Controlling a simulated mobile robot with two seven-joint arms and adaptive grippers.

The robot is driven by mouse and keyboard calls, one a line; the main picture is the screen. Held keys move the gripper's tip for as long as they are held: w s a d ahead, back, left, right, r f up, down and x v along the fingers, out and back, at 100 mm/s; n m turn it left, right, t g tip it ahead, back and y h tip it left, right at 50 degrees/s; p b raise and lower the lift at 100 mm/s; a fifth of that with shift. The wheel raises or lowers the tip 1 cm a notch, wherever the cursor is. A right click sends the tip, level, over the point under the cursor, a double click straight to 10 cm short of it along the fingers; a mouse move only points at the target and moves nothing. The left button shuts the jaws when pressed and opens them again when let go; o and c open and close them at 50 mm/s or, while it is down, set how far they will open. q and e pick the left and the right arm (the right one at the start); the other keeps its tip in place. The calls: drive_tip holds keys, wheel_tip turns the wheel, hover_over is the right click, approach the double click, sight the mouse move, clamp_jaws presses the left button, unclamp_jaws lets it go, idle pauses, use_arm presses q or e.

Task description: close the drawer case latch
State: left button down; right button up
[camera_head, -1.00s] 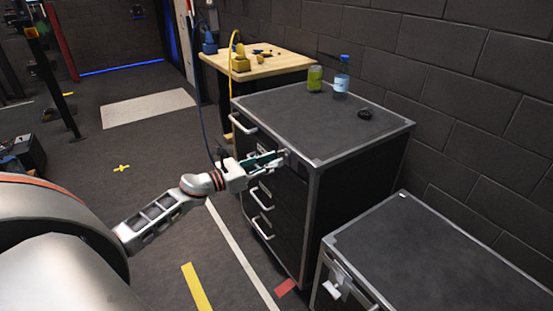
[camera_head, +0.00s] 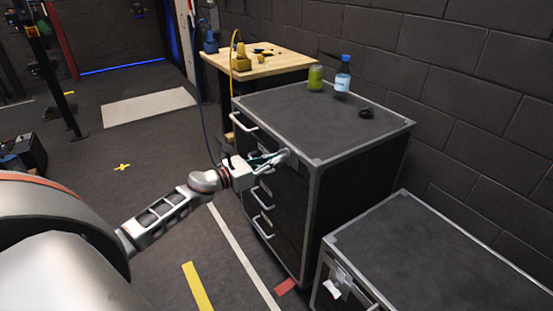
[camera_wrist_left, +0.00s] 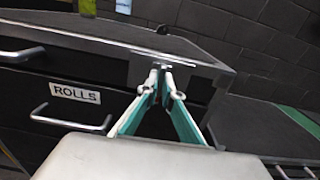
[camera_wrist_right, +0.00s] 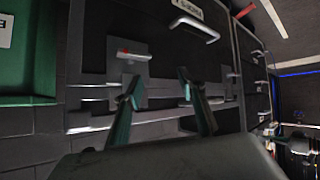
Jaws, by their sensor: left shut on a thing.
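The drawer case (camera_head: 315,135) is black with silver edges and stands by the wall. My left gripper (camera_head: 276,157) is at the upper front corner nearest me. In the left wrist view, my left gripper (camera_wrist_left: 164,78) has its teal fingers converging on a small part of the latch (camera_wrist_left: 163,67) on a silver corner plate, just under the top edge. The fingertips hide most of the latch, so its position is unclear. A drawer labelled ROLLS (camera_wrist_left: 75,93) is to the left. My right gripper (camera_wrist_right: 160,84) shows only in its wrist view, open and empty.
A green bottle (camera_head: 316,78), a blue-capped bottle (camera_head: 342,75) and a small dark object (camera_head: 366,113) stand on the case. A lower case (camera_head: 440,260) is at the right. The right wrist view shows a red-tipped handle (camera_wrist_right: 133,55) on a dark front.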

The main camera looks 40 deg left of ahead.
use_arm(q)
drive_tip(key=shift+r, duration=0.1)
drive_tip(key=n, duration=0.3)
drive_tip(key=n+p, duration=0.1)
drive_tip(key=n, duration=0.3)
drive_tip(key=shift+w+a+r+n, duration=0.1)
drive_tip(key=shift+w+a+n, duration=0.1)
drive_tip(key=shift+n, duration=0.1)
drive_tip(key=n+p, duration=0.1)
drive_tip(key=n, duration=0.2)
drive_tip(key=shift+a+n+p, duration=0.1)
drive_tip(key=shift+n+p, duration=0.2)
drive_tip(key=shift+p, duration=0.05)
drive_tip(key=n+p, duration=0.1)
drive_tip(key=n, duration=0.1)
drive_tip(key=shift+n, duration=0.3)
drive_tip(key=n+p, duration=0.1)
drive_tip(key=n, duration=0.1)
drive_tip(key=shift+f+n, duration=0.2)
drive_tip(key=shift+n, duration=0.8)
